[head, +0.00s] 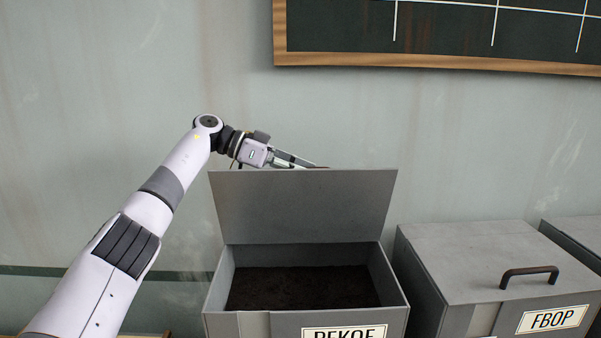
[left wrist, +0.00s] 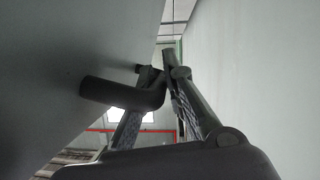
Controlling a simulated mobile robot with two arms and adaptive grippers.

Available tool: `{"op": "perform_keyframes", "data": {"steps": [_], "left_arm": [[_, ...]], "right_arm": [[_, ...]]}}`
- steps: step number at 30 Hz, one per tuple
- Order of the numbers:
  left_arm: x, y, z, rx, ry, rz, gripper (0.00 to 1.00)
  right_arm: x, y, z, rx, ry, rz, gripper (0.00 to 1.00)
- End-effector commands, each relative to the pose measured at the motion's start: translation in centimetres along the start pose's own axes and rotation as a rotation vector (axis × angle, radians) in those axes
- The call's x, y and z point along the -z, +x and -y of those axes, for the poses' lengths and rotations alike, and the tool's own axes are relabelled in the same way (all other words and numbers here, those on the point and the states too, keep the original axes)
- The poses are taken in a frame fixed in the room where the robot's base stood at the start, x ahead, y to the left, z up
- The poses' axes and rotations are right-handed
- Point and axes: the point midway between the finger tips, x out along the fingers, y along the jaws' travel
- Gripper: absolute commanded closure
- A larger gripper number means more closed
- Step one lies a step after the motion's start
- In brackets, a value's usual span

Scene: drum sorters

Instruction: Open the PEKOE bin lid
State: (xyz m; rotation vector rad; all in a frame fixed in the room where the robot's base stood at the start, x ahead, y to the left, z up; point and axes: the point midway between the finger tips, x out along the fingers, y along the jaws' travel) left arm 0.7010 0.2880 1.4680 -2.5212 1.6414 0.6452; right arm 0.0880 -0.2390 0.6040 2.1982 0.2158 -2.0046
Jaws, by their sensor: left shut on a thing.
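The PEKOE bin (head: 392,278) is grey and open at the top, with dark loose contents inside. Its label (head: 343,333) is cut off by the bottom of the head view. Its lid (head: 303,205) stands raised at the back, nearly upright. My left gripper (head: 300,162) reaches behind the lid's top edge, where its fingertips are partly hidden. In the left wrist view, the gripper (left wrist: 163,85) is shut on the lid's dark handle (left wrist: 115,93), beside the lid's grey face (left wrist: 70,50). My right gripper is not in view.
The FBOP bin (head: 490,255) stands to the right, with its lid down and a dark handle (head: 529,274) on top. Another bin (head: 580,235) is partly visible beyond it. A wall with a framed chalkboard (head: 440,30) rises behind the bins, close to my left gripper.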

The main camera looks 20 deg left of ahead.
Motion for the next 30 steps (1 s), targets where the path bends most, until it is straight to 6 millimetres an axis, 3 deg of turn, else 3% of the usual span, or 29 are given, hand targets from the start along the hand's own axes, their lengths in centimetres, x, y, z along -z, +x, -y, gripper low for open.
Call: {"op": "perform_keyframes", "data": {"steps": [12,13,22,30], "left_arm": [[0.18,-0.1,0.03,0.0,0.0,-0.003,1.0],[0.18,-0.1,0.04,0.0,-0.001,-0.003,0.88],[0.07,-0.03,0.04,-0.001,-0.001,-0.001,0.69],[0.03,-0.03,0.04,-0.001,-0.002,0.0,0.69]], "right_arm": [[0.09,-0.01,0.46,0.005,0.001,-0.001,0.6],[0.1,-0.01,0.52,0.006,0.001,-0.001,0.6],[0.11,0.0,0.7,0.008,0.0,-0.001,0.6],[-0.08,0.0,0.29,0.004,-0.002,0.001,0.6]]}}
